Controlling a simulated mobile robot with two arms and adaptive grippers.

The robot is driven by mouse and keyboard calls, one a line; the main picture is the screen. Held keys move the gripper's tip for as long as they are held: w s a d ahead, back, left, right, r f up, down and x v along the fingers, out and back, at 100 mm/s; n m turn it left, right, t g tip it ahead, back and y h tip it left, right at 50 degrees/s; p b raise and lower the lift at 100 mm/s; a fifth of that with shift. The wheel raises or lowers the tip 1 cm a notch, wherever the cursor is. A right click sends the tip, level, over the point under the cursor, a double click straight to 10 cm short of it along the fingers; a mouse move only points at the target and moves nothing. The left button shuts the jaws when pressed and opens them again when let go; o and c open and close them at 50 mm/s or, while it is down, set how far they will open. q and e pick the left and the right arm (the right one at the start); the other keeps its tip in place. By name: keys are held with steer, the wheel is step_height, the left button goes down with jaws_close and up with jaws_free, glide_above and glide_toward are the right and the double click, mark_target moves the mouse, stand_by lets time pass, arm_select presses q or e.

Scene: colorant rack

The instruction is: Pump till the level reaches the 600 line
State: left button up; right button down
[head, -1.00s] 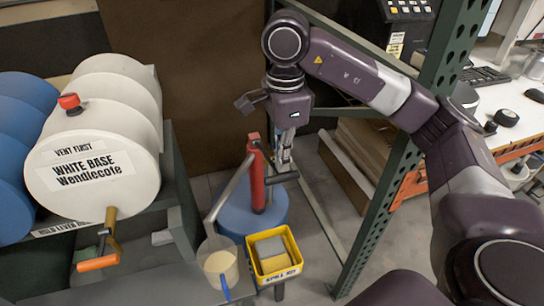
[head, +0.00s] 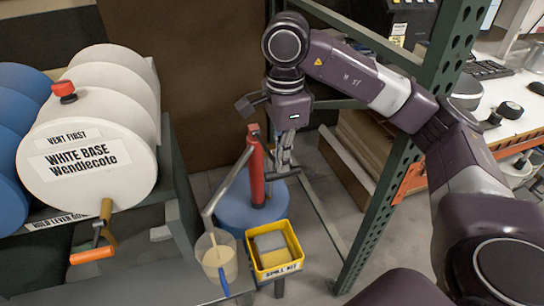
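A red upright hand pump (head: 257,175) stands on a blue drum (head: 235,214) on the floor. A dark handle (head: 283,173) juts from its right side. A grey spout pipe (head: 225,185) slopes from the pump down to a clear jug (head: 216,259) with a blue handle. The jug holds cream liquid in its lower part; its lines are too small to read. My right gripper (head: 284,164) points down at the pump handle, its fingertips at or touching it. I cannot tell whether they are closed on it. My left gripper is out of view.
A yellow spill kit bin (head: 273,252) stands right of the jug. A white drum labelled White Base Wendlecote (head: 90,165) lies on a rack at left, with an orange-handled tap (head: 92,255). A green perforated post (head: 400,170) rises right of the pump, near my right arm.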

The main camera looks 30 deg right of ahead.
mark_target(282, 174)
steer(key=shift+f+b, duration=1)
steer(key=shift+f, duration=0.45)
steer(key=shift+f+b, duration=0.5)
steer(key=shift+f, duration=0.15)
steer(key=shift+f+b, duration=0.45)
steer(key=shift+f, duration=0.1)
arm_select(q)
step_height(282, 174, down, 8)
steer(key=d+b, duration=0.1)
steer(key=b, duration=0.2)
arm_select(e)
step_height(282, 174, down, 4)
step_height(282, 174, up, 5)
steer(key=p, duration=0.3)
steer(key=shift+r+p, duration=0.1)
steer(key=shift+p, duration=0.2)
step_height(282, 174, up, 8)
steer(key=p, duration=0.6)
steer(key=shift+f+p, duration=0.25)
steer(key=shift+p, duration=0.05)
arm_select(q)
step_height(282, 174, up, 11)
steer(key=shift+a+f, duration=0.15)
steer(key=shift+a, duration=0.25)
arm_select(e)
steer(key=shift+f, duration=0.1)
